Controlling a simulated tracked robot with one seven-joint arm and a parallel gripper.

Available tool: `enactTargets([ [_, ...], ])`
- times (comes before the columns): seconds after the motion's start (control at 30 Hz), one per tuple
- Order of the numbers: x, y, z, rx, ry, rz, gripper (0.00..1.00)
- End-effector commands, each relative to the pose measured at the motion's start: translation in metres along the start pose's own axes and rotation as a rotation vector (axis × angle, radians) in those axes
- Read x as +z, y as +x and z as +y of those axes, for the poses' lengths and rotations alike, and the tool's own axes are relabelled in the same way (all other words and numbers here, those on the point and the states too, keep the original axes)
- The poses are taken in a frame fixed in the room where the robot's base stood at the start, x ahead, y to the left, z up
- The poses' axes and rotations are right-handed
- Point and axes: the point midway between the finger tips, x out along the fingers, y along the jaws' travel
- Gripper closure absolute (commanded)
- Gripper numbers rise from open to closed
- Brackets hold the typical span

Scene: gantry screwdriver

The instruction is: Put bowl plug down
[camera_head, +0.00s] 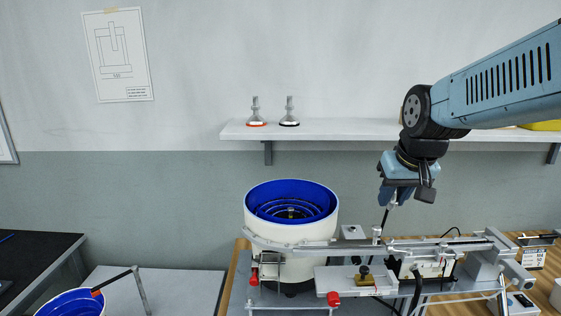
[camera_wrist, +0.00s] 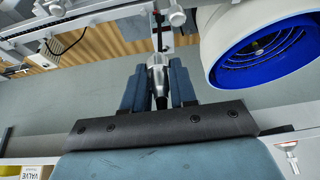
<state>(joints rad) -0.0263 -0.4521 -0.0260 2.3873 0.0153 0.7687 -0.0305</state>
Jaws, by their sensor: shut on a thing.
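My gripper (camera_head: 393,197) hangs from the arm to the right of the white feeder bowl and above the linear track. In the wrist view its two blue-grey fingers (camera_wrist: 160,92) are shut on a slim silver tapered piece (camera_wrist: 157,72), which I take to be the bowl plug. In the head view a thin dark and silver end (camera_head: 386,216) of it sticks down below the fingers, tilted slightly. The fingers hide part of it. The white bowl with blue spiral inside (camera_head: 249,212) stands left of the gripper and also shows in the wrist view (camera_wrist: 211,62).
A white wall shelf (camera_head: 345,131) behind carries two silver cone-shaped pieces, one with an orange rim (camera_head: 256,112), one with a black rim (camera_head: 290,112). The metal feeder track (camera_head: 430,245) runs below my gripper. A second blue bowl (camera_head: 70,304) is at lower left.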

Motion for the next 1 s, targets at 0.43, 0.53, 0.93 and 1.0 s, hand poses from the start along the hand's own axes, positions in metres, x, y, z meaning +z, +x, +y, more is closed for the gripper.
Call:
enactTargets([
  [0.43,0.037,-0.029,-0.001,0.008,0.005,0.025,1.0],
  [0.53,0.045,-0.034,-0.001,0.01,0.007,0.03,1.0],
  [0.93,0.077,-0.051,-0.001,0.019,0.014,0.049,1.0],
  [1.0,0.081,-0.053,-0.001,0.02,0.015,0.05,1.0],
])
